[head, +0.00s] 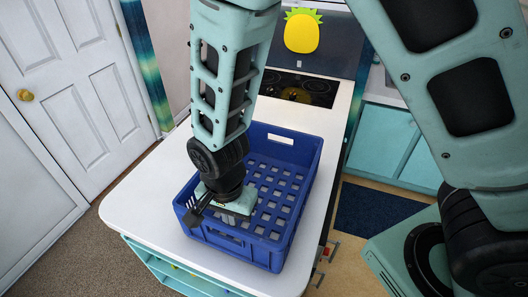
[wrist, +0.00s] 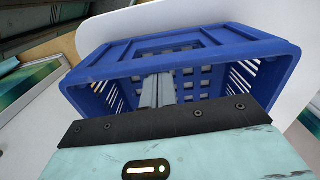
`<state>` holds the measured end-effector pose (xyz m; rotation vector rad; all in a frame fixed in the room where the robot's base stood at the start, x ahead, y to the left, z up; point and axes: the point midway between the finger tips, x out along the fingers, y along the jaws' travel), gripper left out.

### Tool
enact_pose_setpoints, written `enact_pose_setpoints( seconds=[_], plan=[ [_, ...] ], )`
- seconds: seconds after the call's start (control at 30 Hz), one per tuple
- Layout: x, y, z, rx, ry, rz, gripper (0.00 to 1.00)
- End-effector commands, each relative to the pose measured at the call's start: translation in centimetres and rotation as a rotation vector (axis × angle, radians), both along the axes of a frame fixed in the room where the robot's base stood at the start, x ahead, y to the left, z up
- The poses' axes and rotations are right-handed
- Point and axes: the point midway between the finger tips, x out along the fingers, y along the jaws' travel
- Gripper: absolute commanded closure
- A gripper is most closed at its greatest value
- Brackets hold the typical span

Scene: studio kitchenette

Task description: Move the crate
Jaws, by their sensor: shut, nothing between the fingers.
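The blue plastic crate (head: 307,165) stands upright on the white counter. Its floor and walls have square holes, and its far end wall has a pale handle slot. It also shows in the wrist view (wrist: 185,40), filling the upper middle. My gripper (head: 232,213) points down at the near end of the crate, and hides part of the near wall and floor. In the wrist view its grey fingers (wrist: 157,88) are together and empty, inside the crate's opening. I cannot tell whether they touch the crate. Nothing lies in the visible part of the crate.
The white counter (head: 142,205) is bare to the left of the crate and along its near edge. A black stovetop (head: 314,88) lies beyond the crate, with a yellow pineapple-shaped item (head: 301,32) behind it. Turquoise cabinets (head: 380,142) and a dark mat (head: 378,212) are at right.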

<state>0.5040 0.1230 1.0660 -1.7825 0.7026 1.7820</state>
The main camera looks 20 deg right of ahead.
Motion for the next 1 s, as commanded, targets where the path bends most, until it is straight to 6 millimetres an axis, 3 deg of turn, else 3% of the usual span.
enact_pose_setpoints(
  seconds=[0.47, 0.7, 1.0],
  plan=[
    [0.1, 0.0, 0.0, 0.0, 0.0, -0.001, 1.0],
    [2.8, -1.7, 0.0, 0.0, 0.001, -0.003, 1.0],
    [2.9, -1.5, 5.7, 0.005, -0.005, 0.006, 1.0]
  ],
)
